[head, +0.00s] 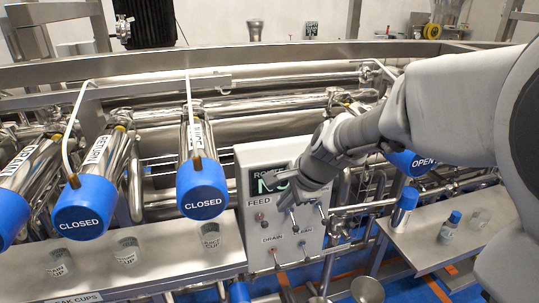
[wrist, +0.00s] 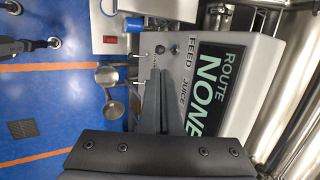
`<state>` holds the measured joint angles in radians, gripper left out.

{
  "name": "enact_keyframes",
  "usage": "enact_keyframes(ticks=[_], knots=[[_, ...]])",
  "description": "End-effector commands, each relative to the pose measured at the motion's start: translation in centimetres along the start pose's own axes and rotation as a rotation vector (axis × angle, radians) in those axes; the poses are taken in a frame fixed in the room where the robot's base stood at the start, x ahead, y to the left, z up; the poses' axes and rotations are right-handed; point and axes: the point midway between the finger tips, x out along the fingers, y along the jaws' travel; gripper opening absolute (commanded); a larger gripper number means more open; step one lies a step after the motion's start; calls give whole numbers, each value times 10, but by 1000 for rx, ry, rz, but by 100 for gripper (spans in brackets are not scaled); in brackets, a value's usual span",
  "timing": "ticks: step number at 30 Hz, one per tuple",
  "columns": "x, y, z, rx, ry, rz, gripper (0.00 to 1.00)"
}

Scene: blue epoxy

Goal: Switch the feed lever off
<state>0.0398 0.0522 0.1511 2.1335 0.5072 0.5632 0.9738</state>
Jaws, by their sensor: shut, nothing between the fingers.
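A grey control panel (head: 262,247) stands in the middle of the head view, with a FEED label on its face. Several small metal levers stick out of it, one (head: 293,219) just below my gripper and another (head: 321,209) to its right. I cannot tell for sure which is the feed lever or which way it is set. My gripper (head: 284,204) is shut and empty, in front of the upper part of the panel. In the wrist view the panel (wrist: 226,37) appears turned sideways, and my shut fingers (wrist: 157,72) hide part of it beside the word JUICE.
The route display (wrist: 210,85) reads NONE. Blue CLOSED valve handles (head: 203,190) hang left of the panel, and a blue OPEN handle (head: 411,163) is at right. Steel shelves (head: 163,263) flank the panel.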

Motion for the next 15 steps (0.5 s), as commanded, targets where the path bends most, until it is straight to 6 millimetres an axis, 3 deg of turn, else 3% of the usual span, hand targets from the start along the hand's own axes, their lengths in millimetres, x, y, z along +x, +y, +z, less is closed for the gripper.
enact_keyframes(ticks=[9, 15], knots=[[59, 1, 0, 1, -2, 5, 0], [86, 1, 0, 0, 0, 2, 0]])
